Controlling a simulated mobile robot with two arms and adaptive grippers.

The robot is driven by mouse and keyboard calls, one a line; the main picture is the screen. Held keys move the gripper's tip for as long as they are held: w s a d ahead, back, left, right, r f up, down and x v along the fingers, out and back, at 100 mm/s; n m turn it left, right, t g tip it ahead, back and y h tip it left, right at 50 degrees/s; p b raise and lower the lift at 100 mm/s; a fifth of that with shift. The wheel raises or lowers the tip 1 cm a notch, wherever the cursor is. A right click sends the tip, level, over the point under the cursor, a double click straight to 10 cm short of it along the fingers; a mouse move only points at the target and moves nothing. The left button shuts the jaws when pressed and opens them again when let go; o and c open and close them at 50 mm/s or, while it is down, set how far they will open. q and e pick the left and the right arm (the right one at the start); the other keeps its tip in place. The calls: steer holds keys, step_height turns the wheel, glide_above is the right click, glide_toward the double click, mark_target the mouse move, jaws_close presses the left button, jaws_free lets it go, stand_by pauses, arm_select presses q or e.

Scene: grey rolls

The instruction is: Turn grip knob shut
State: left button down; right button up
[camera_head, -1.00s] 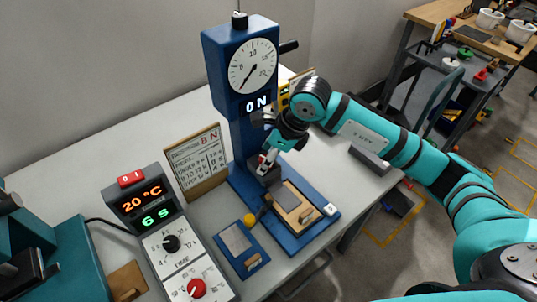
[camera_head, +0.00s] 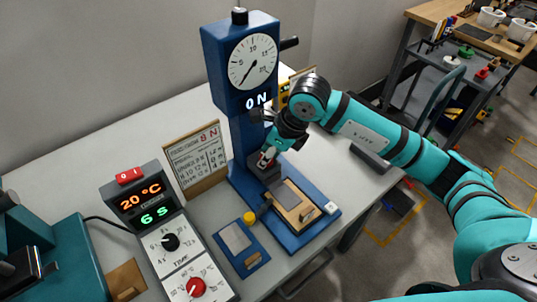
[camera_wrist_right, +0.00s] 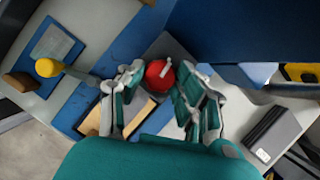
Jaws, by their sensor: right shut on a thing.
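A red grip knob (camera_wrist_right: 158,75) with a pale bar on it shows between the fingers of my right gripper (camera_wrist_right: 162,92) in the wrist view. My right gripper (camera_head: 268,155) is shut on the knob, low at the front of the column of the blue test stand (camera_head: 243,140). In the head view the gripper mostly hides the knob. The stand has a round dial (camera_head: 253,61) and a lit display reading "0 N". My left gripper is not in view.
A wooden block (camera_head: 306,218) lies on the stand's blue base. To the left are a blue pad with a yellow knob (camera_head: 249,217), a control box (camera_head: 172,243) showing 20 °C and 6 s, a sign board (camera_head: 196,160) and a teal machine (camera_head: 75,265). The table's back left is clear.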

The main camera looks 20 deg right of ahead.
steer(key=m+h+b, duration=0.1)
steer(key=m+b, duration=0.1)
steer(key=m, duration=0.1)
steer(key=shift+a+t, duration=0.1)
steer(key=shift+t, duration=0.3)
steer(key=shift+m+h+b, duration=0.3)
steer(key=shift+m, duration=0.4)
steer(key=o, duration=1.1)
steer(key=shift+s, duration=0.1)
steer(key=shift+o, duration=0.2)
steer(key=v, duration=1.2)
